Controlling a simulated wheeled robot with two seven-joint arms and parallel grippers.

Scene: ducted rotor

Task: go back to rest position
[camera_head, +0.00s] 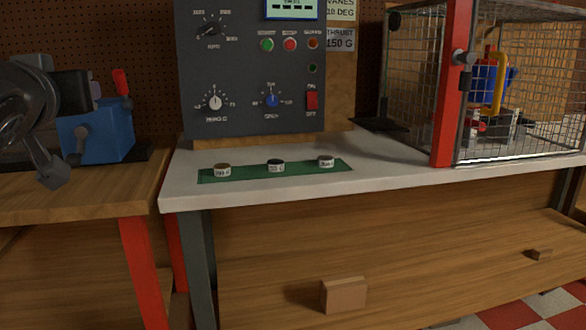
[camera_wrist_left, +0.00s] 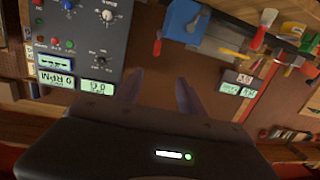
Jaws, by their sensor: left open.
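My left gripper shows in the left wrist view (camera_wrist_left: 160,82) with its two dark fingers spread apart and nothing between them. In the head view, part of my dark left arm is at the left edge, in front of a blue vise (camera_head: 100,135). The left wrist view is turned over and shows the control panel (camera_wrist_left: 85,40) at upper left and the vise (camera_wrist_left: 182,18) at the top. My right gripper is in neither view.
A white bench top (camera_head: 385,165) carries a green strip (camera_head: 248,172) with three small labelled weights. The grey control panel (camera_head: 245,75) stands behind them. A wire cage (camera_head: 520,90) with a red post stands at right. A wooden block (camera_head: 343,296) lies on the lower shelf.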

